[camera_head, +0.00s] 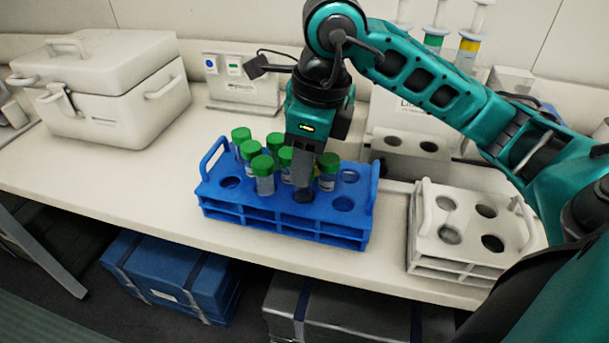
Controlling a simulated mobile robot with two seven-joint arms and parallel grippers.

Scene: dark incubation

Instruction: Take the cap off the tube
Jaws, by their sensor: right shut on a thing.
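A blue rack (300,222) stands on the bench with several green-capped tubes in it. One tube (263,178) with a green cap stands at the front left of the group. Another green-capped tube (327,175) stands just right of my gripper. My right gripper (304,192) points straight down over the middle of the blue rack, its fingers low near a front hole. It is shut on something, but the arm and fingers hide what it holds. I cannot tell which tube or cap is in the fingers. My left gripper is not in view.
A white rack (462,262) with empty holes stands to the right. A white lidded box (105,90) stands at the back left. Syringe-like items (467,50) stand behind my arm. Bare bench lies left of the blue rack. Blue and grey boxes sit below the bench.

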